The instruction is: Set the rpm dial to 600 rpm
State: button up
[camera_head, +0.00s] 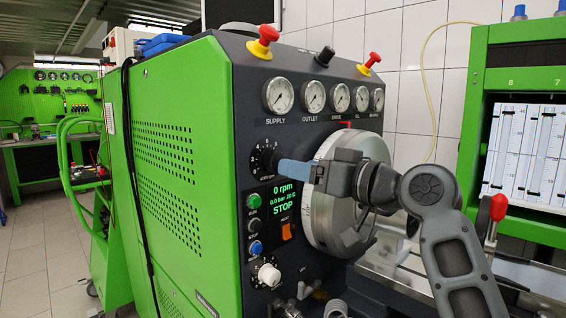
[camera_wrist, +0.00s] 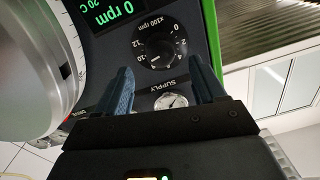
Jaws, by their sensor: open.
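The rpm dial (camera_head: 262,156) is a black round knob on the dark front panel, below the supply gauge. In the wrist view the dial (camera_wrist: 160,48) appears upside down with a "x100 rpm" scale, and its pointer setting is too small to read surely. My gripper (camera_head: 290,171) is in front of the panel, its blue fingers reaching left toward the dial and partly covering its right side. In the wrist view my gripper (camera_wrist: 163,84) is open and empty, with the dial beyond and between its fingertips. Contact cannot be told. The display (camera_head: 285,199) reads 0 rpm and STOP.
Several pressure gauges (camera_head: 279,95) line the panel above. A large silver disc (camera_head: 325,205) stands out right of the dial, close behind my gripper. Buttons (camera_head: 254,225), an orange switch (camera_head: 288,232) and a white knob (camera_head: 268,273) sit below. Red-topped knobs (camera_head: 264,42) stand on top.

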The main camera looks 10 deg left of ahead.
aim_at(273, 161)
jog(key=p+x, duration=0.1)
jog(key=x, duration=0.5)
jog(key=shift+a, duration=0.15)
jog(key=shift+w, duration=0.1)
jog(key=shift+c, duration=0.5)
jog(key=c, duration=1)
jog(key=shift+o, duration=0.2)
jog(key=shift+f+b, duration=0.15)
jog(key=shift+b, duration=0.25)
jog(key=shift+n+b, duration=7.8)
jog(key=shift+b, duration=0.25)
